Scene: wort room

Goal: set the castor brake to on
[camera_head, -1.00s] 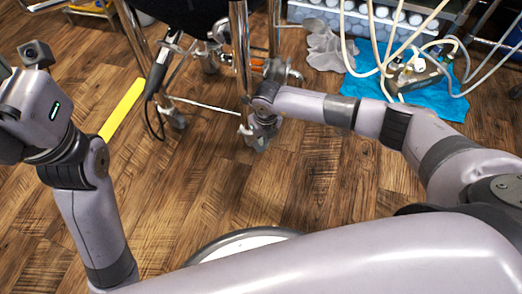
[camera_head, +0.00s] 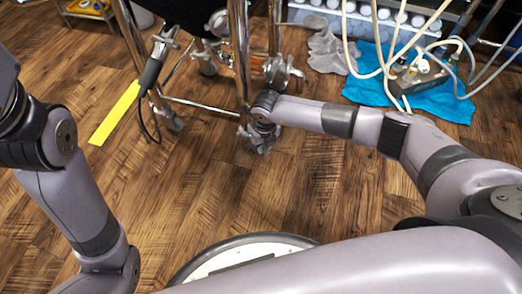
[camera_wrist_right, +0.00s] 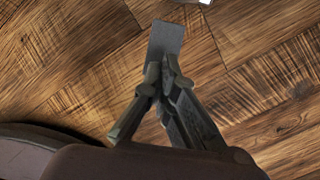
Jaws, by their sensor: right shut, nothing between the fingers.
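A wheeled stand with metal legs (camera_head: 239,50) stands at the top middle of the head view. It has several castors, among them a left one (camera_head: 171,121), a back one (camera_head: 215,22) and a right one (camera_head: 284,76). My right arm reaches in from the right to the foot of the front leg. My right gripper (camera_head: 261,136) is low there, mixed up with the foot in the picture; I cannot tell whether they touch. In the right wrist view my right gripper (camera_wrist_right: 165,42) is shut and empty above bare floor. No brake lever or its setting can be made out. My left gripper is out of view.
A cable-hung grey device (camera_head: 151,72) hangs at the stand's left. A yellow strip (camera_head: 115,112) lies on the floor. A blue cloth (camera_head: 440,100) with hoses and a metal fitting lies at the right, beside a grey cloth (camera_head: 328,50). The wooden floor in front is clear.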

